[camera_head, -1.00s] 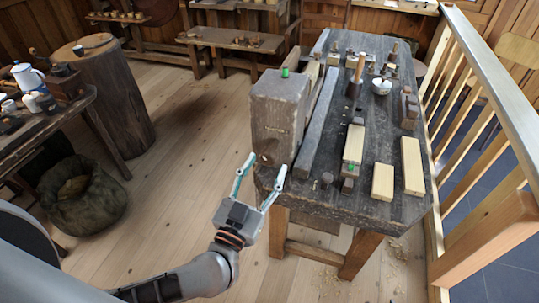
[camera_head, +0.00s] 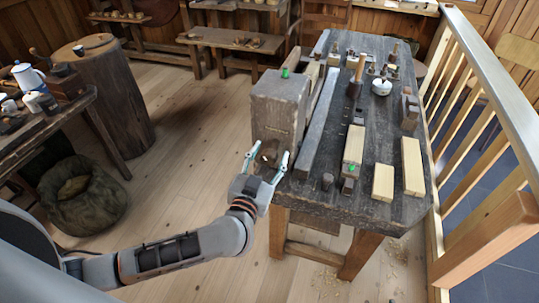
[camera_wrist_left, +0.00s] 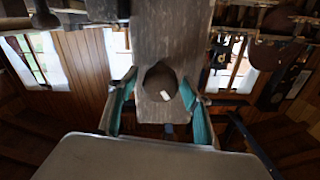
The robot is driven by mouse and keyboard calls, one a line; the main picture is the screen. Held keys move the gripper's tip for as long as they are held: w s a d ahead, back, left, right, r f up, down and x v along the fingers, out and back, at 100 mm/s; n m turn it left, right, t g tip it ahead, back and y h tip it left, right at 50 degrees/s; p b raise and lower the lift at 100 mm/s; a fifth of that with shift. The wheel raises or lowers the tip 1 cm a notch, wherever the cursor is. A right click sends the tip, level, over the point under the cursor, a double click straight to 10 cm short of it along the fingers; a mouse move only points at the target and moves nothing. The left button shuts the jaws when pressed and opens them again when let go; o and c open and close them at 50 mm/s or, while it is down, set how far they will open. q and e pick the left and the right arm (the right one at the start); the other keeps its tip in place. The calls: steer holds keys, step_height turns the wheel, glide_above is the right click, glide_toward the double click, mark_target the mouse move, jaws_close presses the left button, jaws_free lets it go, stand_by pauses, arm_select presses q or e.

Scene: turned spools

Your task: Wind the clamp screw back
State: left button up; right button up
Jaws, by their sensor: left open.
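The clamp screw's round dark wooden end (camera_head: 270,153) shows at the near face of the grey wooden vise block (camera_head: 276,108), at the bench's left front. In the left wrist view the screw end (camera_wrist_left: 160,79) is a brown knob with a small white mark, in front of the block's face (camera_wrist_left: 172,30). My left gripper (camera_head: 268,160) is open, with its teal fingers on either side of the knob. In the wrist view the fingers (camera_wrist_left: 160,92) show a gap on each side of it. The screw's shaft is hidden. My right gripper is not in view.
The workbench (camera_head: 338,202) holds a long grey beam, pale wood blocks (camera_head: 383,182), a white pot (camera_head: 381,87) and small tools. A wooden railing (camera_head: 490,120) runs along its right. A sack (camera_head: 82,195) and side table stand left.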

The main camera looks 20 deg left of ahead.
arm_select(q)
steer(key=c, duration=1.1)
steer(key=shift+c, duration=0.2)
steer(key=shift+n, duration=0.4)
